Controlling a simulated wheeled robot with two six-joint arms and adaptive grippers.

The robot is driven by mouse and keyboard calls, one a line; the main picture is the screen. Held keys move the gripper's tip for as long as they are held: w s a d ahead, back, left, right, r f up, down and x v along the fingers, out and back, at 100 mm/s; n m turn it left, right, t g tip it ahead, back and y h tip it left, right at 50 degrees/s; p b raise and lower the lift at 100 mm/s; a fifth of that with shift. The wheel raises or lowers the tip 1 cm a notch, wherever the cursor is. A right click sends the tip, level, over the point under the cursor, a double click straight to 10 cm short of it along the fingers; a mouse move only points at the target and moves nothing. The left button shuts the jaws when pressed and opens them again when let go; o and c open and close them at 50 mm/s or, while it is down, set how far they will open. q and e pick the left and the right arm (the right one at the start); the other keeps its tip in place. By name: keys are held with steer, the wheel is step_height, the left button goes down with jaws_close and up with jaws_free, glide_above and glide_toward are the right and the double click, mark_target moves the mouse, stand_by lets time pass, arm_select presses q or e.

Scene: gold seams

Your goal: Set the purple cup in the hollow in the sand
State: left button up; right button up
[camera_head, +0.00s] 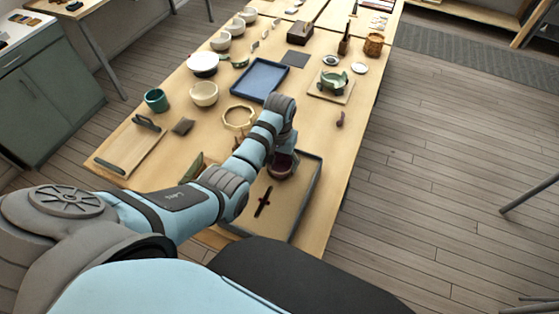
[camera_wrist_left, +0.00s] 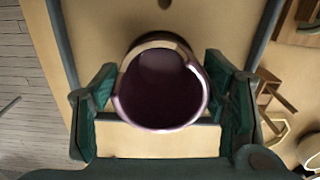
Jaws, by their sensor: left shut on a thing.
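The purple cup (camera_head: 281,168) is in my left gripper (camera_head: 283,152), over the sand tray (camera_head: 317,186) near its far end. In the left wrist view the cup (camera_wrist_left: 160,92) stands between the two green fingers (camera_wrist_left: 160,80), its dark mouth facing the camera. A tan band shows along its far rim. The sand (camera_wrist_left: 220,22) lies around and beyond it. I cannot tell whether the cup's base touches the sand. The hollow cannot be made out; the cup and gripper cover part of the sand. My right gripper is out of view.
A dark cross-shaped piece (camera_head: 263,202) lies in the tray. A small purple piece (camera_head: 340,119) lies on the table beyond the tray. The table's right edge is close to the tray.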

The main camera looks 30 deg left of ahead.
arm_select(q)
steer(key=shift+f, duration=0.5)
stand_by(0.9)
steer(key=o, duration=1.1)
steer(key=shift+o, duration=1.3)
steer(key=shift+r, duration=0.15)
step_height(320, 180, up, 6)
steer(key=shift+f, duration=0.1)
